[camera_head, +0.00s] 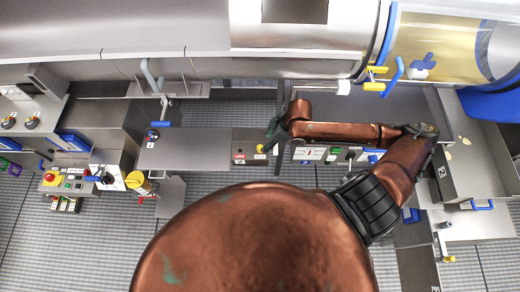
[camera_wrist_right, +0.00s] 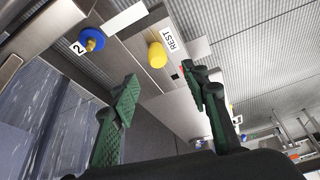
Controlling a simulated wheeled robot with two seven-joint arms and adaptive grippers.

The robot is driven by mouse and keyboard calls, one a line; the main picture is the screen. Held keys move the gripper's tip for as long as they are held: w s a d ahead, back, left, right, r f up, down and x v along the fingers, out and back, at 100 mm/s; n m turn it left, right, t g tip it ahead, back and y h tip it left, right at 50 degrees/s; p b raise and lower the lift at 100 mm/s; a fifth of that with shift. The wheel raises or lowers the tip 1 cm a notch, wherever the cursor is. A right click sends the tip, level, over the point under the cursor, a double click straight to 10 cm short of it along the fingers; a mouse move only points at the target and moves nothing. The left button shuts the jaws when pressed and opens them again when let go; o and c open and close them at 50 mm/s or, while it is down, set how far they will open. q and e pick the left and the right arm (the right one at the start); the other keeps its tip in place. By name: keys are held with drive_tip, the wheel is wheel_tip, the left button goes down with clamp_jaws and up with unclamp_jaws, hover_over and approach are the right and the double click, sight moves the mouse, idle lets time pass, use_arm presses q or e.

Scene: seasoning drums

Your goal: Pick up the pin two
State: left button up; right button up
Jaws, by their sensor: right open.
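In the right wrist view, a blue round piece with a brass-yellow knob (camera_wrist_right: 91,42) sits on a grey metal edge beside a label marked 2 (camera_wrist_right: 77,48); it looks like pin two. In the head view the right gripper (camera_head: 274,136) is at the end of a copper arm, over the middle panel. My left gripper is not in view.
A yellow knob (camera_wrist_right: 157,54) stands beside a REST label (camera_wrist_right: 171,40). The middle panel (camera_head: 190,150) is mostly bare. A button panel (camera_head: 85,181) is at the left.

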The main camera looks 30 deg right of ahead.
sight(261, 147)
drive_tip(key=x, duration=0.7)
drive_tip(key=shift+w+d+f+p, duration=0.15)
drive_tip(key=shift+w+f+p, duration=0.05)
drive_tip(key=shift+f+p, duration=0.1)
drive_tip(key=shift+c, duration=0.3)
clamp_jaws()
